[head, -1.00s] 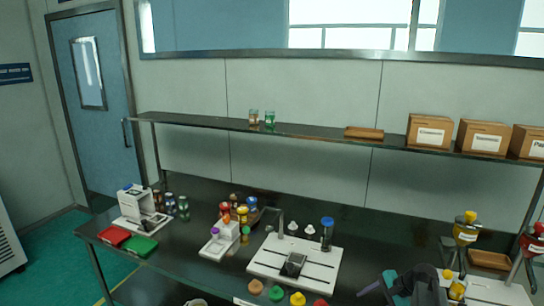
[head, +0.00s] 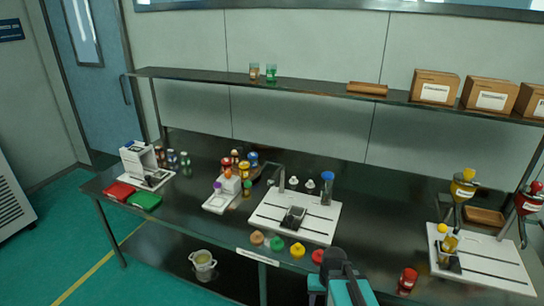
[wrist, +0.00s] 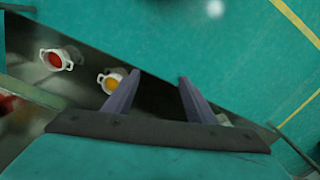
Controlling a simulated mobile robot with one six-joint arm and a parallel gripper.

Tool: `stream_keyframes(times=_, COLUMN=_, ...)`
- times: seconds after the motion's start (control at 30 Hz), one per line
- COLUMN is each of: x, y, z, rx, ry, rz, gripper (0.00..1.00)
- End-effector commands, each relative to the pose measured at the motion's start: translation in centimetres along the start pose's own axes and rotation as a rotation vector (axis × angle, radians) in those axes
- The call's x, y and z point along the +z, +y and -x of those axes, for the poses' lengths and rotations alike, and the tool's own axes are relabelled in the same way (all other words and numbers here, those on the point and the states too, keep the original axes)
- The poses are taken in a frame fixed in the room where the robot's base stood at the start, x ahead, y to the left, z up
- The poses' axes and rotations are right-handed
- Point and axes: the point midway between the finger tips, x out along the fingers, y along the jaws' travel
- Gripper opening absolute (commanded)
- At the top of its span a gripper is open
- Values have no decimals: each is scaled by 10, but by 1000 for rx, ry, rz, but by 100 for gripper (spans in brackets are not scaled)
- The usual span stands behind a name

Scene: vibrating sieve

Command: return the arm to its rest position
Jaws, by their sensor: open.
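My gripper (wrist: 160,80) is open and empty in the wrist view, its two dark fingers apart and pointing toward the lower shelf and teal floor. In the head view my teal and dark arm end (head: 342,284) shows at the bottom edge, right of centre, in front of the bench's front edge. Its fingers are not clear there.
The bench holds a white sieve base plate (head: 265,222), coloured caps, jars and a red jar (head: 407,280).

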Motion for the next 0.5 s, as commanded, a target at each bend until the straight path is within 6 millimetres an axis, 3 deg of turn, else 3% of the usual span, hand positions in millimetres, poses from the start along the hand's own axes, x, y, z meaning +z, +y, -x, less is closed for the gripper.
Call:
stream_keyframes(times=0.1, x=12, y=-4, z=-6, rx=33, ry=-5, rz=72, gripper=51)
stream_keyframes(times=0.5, x=63, y=2, z=-85, rx=31, ry=-123, rz=61, gripper=51)
